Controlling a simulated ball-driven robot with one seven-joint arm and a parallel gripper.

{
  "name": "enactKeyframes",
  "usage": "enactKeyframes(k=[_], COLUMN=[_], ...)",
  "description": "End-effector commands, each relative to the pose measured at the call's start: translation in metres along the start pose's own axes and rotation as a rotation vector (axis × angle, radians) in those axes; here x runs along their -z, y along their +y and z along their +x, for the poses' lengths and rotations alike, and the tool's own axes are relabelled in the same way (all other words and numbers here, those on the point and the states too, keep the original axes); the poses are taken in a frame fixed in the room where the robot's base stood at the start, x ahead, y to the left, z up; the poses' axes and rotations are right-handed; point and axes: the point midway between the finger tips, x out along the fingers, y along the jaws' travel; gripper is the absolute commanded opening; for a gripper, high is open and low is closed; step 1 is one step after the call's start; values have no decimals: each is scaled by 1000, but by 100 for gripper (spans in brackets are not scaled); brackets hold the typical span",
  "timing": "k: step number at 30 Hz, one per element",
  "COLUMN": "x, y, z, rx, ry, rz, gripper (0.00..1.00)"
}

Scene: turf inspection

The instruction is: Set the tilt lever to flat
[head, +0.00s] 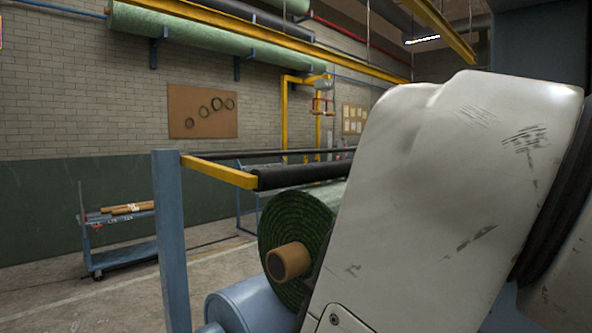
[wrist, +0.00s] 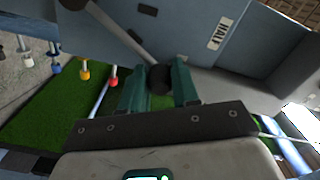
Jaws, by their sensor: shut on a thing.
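In the wrist view, the tilt lever is a grey rod (wrist: 120,37) with a black round knob (wrist: 160,80) at its end. It slants from the upper left down to the knob, against a blue-grey machine panel (wrist: 175,30). My gripper (wrist: 158,72) has two green fingers, one on each side of the knob, and is shut on it. In the head view, the lever and my gripper are hidden behind my white arm link.
Green turf (wrist: 45,118) lies below in the wrist view, with several coloured-tipped pegs, one yellow (wrist: 84,73), at left. A white label plate (wrist: 220,33) is on the panel. The head view shows a turf roll (head: 292,222), a blue post (head: 171,240) and a cart (head: 120,240).

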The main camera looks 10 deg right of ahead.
Motion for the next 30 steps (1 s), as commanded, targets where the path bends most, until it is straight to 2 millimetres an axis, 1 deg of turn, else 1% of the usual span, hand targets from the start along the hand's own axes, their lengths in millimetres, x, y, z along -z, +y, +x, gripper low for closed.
enactKeyframes(k=[1,15,16,21,23,30], x=[-2,-1,-1,0,0,0], y=[0,1,1,1,1,1], z=[0,0,0,0,0,0], rx=[5,3,3,2,2,1], ry=[-8,-7,-7,-5,-4,-2], rz=[9,21,21,19,19,18], gripper=[0,0,34,50,55,55])
